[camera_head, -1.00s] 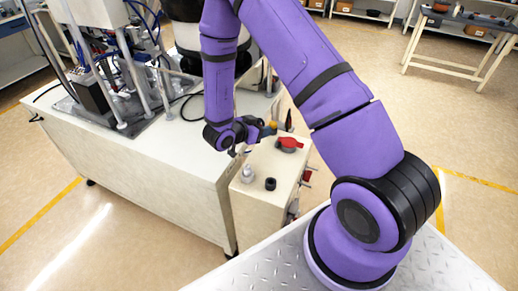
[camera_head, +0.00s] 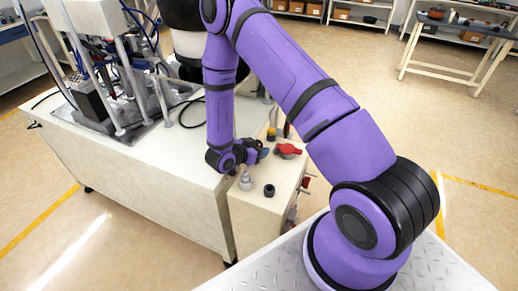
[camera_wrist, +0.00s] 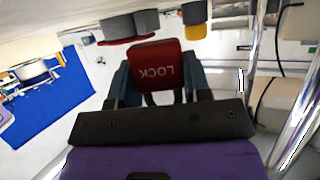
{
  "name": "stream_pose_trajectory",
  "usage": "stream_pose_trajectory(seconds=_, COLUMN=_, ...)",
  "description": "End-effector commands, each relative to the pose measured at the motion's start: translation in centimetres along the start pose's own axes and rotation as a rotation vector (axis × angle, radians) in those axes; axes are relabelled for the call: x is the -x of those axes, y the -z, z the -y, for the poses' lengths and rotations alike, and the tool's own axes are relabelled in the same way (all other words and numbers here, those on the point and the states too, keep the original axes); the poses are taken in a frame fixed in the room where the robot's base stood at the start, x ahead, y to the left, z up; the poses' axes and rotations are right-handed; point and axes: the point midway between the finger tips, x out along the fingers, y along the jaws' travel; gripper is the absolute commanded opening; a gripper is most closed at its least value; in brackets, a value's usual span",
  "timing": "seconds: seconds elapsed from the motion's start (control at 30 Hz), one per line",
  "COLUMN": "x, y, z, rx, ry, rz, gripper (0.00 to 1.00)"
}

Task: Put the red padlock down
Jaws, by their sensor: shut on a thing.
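The red padlock (camera_wrist: 160,68), with the word LOCK on its face, shows in the wrist view. My gripper (camera_wrist: 157,80) is shut on it, with one blue-grey finger on each side. In the head view my gripper (camera_head: 262,154) is over the pale box-shaped cabinet (camera_head: 262,212), left of a red switch handle (camera_head: 288,150). I cannot make out the padlock in the head view. Whether it touches any surface is not clear.
A grey knob (camera_head: 246,181) and a black knob (camera_head: 269,190) stand on the cabinet top near its front. A yellow-and-black part (camera_head: 271,134) stands behind. A larger white machine bench (camera_head: 150,165) adjoins the cabinet on the left.

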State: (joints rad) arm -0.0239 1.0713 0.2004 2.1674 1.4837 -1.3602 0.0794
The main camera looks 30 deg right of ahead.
Motion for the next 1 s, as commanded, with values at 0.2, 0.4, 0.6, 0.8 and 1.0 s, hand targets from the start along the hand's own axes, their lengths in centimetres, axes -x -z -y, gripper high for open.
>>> stream_pose_trajectory(seconds=0.2, x=-0.18, y=-0.54, z=0.00, rx=0.001, ry=0.000, rz=0.000, gripper=0.07)
stream_pose_trajectory(seconds=0.4, x=-0.37, y=-1.04, z=-0.01, rx=0.001, ry=0.001, rz=0.001, gripper=0.07)
stream_pose_trajectory(seconds=0.6, x=-0.42, y=-1.08, z=-0.01, rx=0.000, ry=0.000, rz=0.001, gripper=0.60)
stream_pose_trajectory(seconds=0.8, x=-0.42, y=-1.06, z=-0.01, rx=0.000, ry=0.000, rz=0.000, gripper=0.70)
stream_pose_trajectory(seconds=1.0, x=-0.31, y=-0.74, z=0.01, rx=-0.001, ry=0.000, rz=0.000, gripper=0.70)
